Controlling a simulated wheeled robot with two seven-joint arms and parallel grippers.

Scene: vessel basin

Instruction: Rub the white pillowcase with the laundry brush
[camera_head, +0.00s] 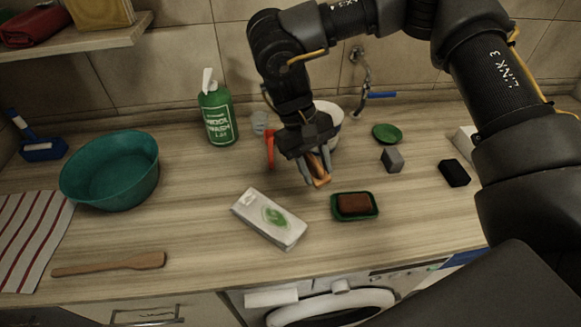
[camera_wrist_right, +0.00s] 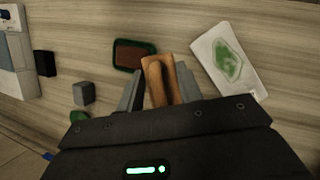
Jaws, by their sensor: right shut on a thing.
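The laundry brush (camera_head: 321,181), a brown wooden block, is held in my right gripper (camera_head: 316,170) above the counter. In the right wrist view the brush (camera_wrist_right: 158,80) sits between the two grey fingers, which are shut on it. Its bristles cannot be made out. What looks like the white pillowcase (camera_head: 270,218), a flat folded rectangle with a green patch, lies on the counter in front of the gripper and to its left. The brush is apart from it. It also shows in the right wrist view (camera_wrist_right: 229,60), right of the brush. My left gripper is not in view.
A brown soap bar in a green dish (camera_head: 354,206) lies close, right of the pillowcase. A green bottle (camera_head: 217,115) and a white vessel (camera_head: 331,117) stand behind. A teal basin (camera_head: 110,170), striped cloth (camera_head: 32,235) and wooden spatula (camera_head: 110,265) are left. Grey (camera_head: 392,159) and black (camera_head: 454,173) blocks lie right.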

